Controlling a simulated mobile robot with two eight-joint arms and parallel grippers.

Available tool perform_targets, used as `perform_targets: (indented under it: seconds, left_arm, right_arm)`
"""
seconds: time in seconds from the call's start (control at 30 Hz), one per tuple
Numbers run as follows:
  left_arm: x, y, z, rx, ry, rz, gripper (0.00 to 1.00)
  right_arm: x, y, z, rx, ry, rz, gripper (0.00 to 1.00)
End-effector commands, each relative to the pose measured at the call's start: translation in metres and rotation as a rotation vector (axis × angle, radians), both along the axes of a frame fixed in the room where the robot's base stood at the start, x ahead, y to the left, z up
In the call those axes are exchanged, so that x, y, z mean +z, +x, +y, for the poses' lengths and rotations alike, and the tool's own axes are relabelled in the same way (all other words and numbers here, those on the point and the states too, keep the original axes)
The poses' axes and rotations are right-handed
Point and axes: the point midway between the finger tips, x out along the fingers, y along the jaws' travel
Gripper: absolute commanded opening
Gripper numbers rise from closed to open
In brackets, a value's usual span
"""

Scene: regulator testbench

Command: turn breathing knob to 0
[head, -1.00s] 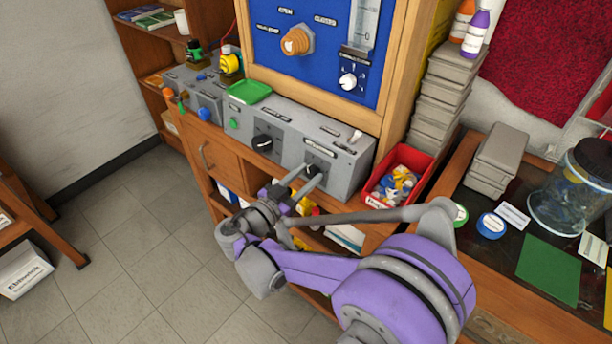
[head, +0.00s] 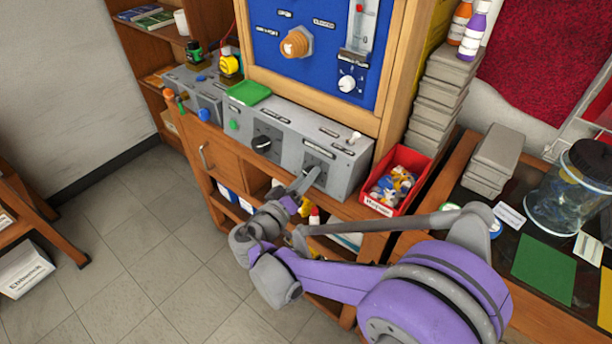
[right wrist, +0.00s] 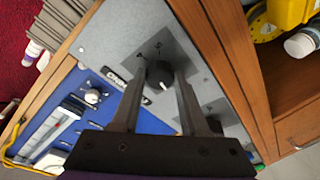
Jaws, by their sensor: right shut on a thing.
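A black knob (right wrist: 158,74) with a white pointer mark sits on a grey square plate on the grey control box (head: 345,165). In the right wrist view it lies between the tips of my right gripper (right wrist: 159,80), which is shut on it. The pointer mark faces down towards the palm. In the head view my right gripper (head: 310,181) reaches the front of the box at its right-hand dial, and the fingers mostly hide the knob. The labels are too small to read surely. My left gripper is not in view.
Another black knob (head: 261,144) sits to the left on the same box. A white knob (head: 347,83) and an orange knob (head: 296,43) are on the blue panel above. A red bin (head: 405,175) stands close to the right. A green tray (head: 248,93) lies on the box.

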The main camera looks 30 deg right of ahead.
Motion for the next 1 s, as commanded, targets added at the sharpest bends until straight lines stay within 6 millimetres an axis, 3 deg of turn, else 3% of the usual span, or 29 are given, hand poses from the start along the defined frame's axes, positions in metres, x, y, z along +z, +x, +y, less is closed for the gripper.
perform_targets:
  seconds: [0.6, 1.0]
  left_arm:
    - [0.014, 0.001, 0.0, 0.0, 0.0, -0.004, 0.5]
    - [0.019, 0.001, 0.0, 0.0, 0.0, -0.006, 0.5]
  right_arm:
    - [0.002, -0.001, -0.001, 0.112, -0.207, 0.505, 0.0]
    - [0.003, -0.001, -0.001, 0.151, -0.285, 0.69, 0.0]
